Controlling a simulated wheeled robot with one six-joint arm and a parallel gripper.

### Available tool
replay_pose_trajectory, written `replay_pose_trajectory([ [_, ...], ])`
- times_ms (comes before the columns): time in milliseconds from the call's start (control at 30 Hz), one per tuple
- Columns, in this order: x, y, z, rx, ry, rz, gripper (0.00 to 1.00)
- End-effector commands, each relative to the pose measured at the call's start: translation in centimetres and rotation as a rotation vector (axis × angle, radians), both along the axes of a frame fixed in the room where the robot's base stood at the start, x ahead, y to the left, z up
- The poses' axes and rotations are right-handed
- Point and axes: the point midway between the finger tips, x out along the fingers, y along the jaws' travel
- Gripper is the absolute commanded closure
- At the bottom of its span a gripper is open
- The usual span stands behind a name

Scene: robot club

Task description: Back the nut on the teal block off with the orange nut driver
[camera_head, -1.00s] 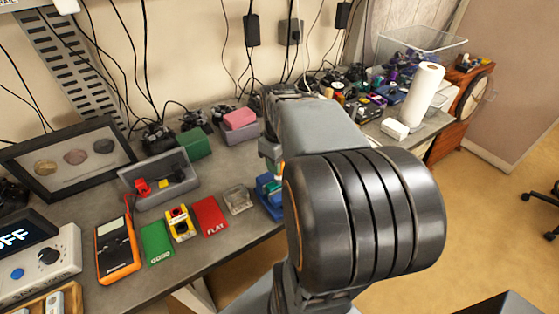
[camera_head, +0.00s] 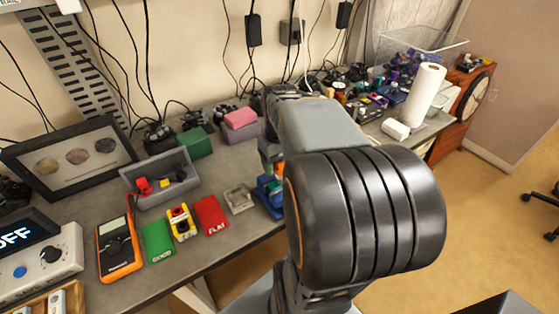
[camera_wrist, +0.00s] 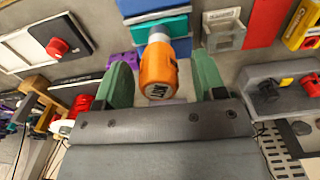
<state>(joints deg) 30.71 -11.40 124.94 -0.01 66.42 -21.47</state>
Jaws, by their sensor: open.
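The orange nut driver (camera_wrist: 157,72) stands between my gripper's two green fingers in the wrist view, with "NUT" on its end. Its far end is at the teal block (camera_wrist: 176,27); whether it sits on the nut I cannot tell, as the nut is hidden. My gripper (camera_wrist: 163,78) is open around the orange handle, with a gap visible on the right side. In the head view the blue base (camera_head: 268,198) and a bit of orange show beside my arm, which hides most of the rest.
In the wrist view, a panel with a red knob (camera_wrist: 57,47) is at left.

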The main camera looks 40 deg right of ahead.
Motion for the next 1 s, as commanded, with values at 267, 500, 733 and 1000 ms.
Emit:
replay_pose_trajectory([
  [267, -0.02, 0.01, 0.05, 0.001, 0.002, -0.465, 0.36],
  [500, -0.01, 0.00, 0.01, 0.001, 0.002, -0.722, 0.36],
  [733, -0.01, 0.00, -0.01, 0.001, 0.001, -0.763, 0.36],
  [1000, -0.01, 0.00, 0.00, 0.001, 0.001, -0.761, 0.53],
])
